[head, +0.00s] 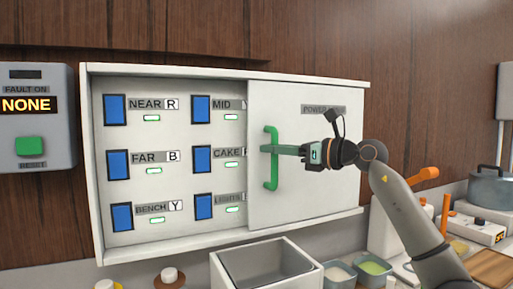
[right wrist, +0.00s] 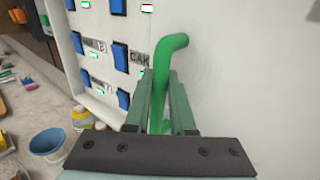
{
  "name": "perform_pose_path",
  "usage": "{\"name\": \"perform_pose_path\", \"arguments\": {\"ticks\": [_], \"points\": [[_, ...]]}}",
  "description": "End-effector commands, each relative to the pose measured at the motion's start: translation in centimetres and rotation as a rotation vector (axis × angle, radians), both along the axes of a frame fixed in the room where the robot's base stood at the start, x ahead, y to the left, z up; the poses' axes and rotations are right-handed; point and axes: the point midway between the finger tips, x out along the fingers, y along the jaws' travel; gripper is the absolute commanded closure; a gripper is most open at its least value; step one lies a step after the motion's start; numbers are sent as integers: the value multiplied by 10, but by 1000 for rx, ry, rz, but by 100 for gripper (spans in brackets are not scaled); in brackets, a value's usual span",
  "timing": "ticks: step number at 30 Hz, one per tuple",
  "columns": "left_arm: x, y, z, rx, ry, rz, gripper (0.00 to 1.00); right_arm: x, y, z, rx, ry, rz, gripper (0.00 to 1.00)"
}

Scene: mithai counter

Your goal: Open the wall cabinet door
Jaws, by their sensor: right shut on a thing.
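The wall cabinet (head: 228,73) is a white box on the wood-panelled wall. Its white door panel (head: 310,185), labelled "POWER" with the rest of the label hidden, covers the right part and looks like a sliding panel. The left part is uncovered and shows blue switches. A green upright bar handle (head: 272,178) sits near the door's left edge. My right gripper (head: 268,149) reaches in from the right and is shut on the handle. In the right wrist view the handle (right wrist: 172,46) runs between the two fingers (right wrist: 162,85). My left gripper is not in view.
Switch labels include NEAR, FAR and BENCH; MID, CAKE and LIGHTS are partly covered by the door's edge. Below stand an open metal bin (head: 297,250) and small tubs (head: 373,266). A pot (head: 490,188) is at right.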

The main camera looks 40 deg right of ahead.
Motion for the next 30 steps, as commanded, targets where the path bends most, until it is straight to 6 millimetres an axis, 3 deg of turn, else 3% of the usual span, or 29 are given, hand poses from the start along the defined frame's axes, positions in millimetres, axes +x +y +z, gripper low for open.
{"name": "perform_pose_path", "arguments": {"ticks": [16,17,20,30], "points": [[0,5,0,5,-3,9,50,-1,-9,-1,0,3,0,100],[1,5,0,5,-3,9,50,-1,-9,-1,0,3,0,77],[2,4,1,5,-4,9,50,-1,-8,-1,0,3,1,65],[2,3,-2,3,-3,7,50,-6,-11,-2,-1,2,-1,65]]}}
